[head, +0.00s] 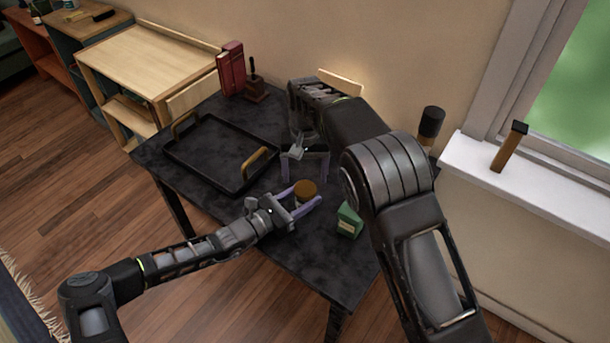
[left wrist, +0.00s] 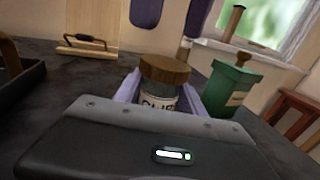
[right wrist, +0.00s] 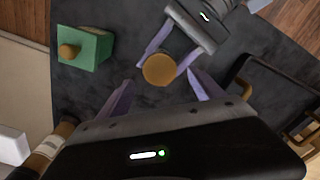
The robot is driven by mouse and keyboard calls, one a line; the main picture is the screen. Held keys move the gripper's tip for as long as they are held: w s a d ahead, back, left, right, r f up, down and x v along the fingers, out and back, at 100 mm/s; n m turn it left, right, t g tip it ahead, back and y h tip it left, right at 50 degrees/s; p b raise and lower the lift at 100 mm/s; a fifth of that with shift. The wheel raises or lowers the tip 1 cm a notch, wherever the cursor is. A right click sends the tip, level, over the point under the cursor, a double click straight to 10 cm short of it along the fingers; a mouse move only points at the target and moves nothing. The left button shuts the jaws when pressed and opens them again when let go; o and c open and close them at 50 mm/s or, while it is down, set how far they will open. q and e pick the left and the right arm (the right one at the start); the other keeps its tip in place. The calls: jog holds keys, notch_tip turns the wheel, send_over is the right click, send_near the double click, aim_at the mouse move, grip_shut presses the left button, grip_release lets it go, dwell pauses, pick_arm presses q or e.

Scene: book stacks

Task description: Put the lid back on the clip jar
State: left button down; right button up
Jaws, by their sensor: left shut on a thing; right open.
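The clip jar (left wrist: 160,101) is a small jar with a printed white label, upright on the dark table. Its round wooden lid (left wrist: 165,69) sits on top of it; whether it is fully seated I cannot tell. The lid also shows in the head view (head: 305,188) and from above in the right wrist view (right wrist: 159,70). My left gripper (head: 308,195) is low at the table, shut on the jar with a finger on each side. My right gripper (head: 304,174) is open and empty, behind and above the jar, its fingers apart from the lid.
A green box (head: 349,220) with a wooden knob stands right of the jar, close to my right arm. A black tray (head: 207,183) with wooden handles fills the table's left side. Red books (head: 231,69) and a dark-handled stamp (head: 255,88) stand at the back. A wooden board (left wrist: 87,30) is behind.

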aim_at(305, 188)
jog(key=shift+c, duration=0.5)
jog(key=shift+w+d+f, duration=0.15)
jog(key=shift+d+f, duration=0.05)
jog(key=shift+d, duration=0.45)
jog(key=shift+a+y, duration=0.15)
jog(key=shift+y, duration=0.25)
jog(key=shift+a, duration=0.15)
jog(key=shift+s+a+r+n+g, duration=0.2)
jog(key=shift+s+r+n+g, duration=0.1)
jog(key=shift+n, duration=0.5)
jog(key=r+n, duration=0.1)
jog(key=n, duration=0.1)
jog(key=r+n, duration=0.1)
jog(key=n, duration=0.1)
jog(key=a+r+n, duration=0.1)
jog(key=n, duration=0.1)
jog(key=shift+n, duration=0.4)
jog(key=shift+w+d+r+n+h, duration=0.1)
jog(key=shift+d+n+h, duration=0.1)
jog(key=shift+n, duration=0.4)
jog(key=shift+w+d+n+h, duration=0.1)
jog(key=shift+d+n+h, duration=0.1)
jog(key=shift+n, duration=0.4)
jog(key=shift+s, duration=0.1)
jog(key=shift+f, duration=4)
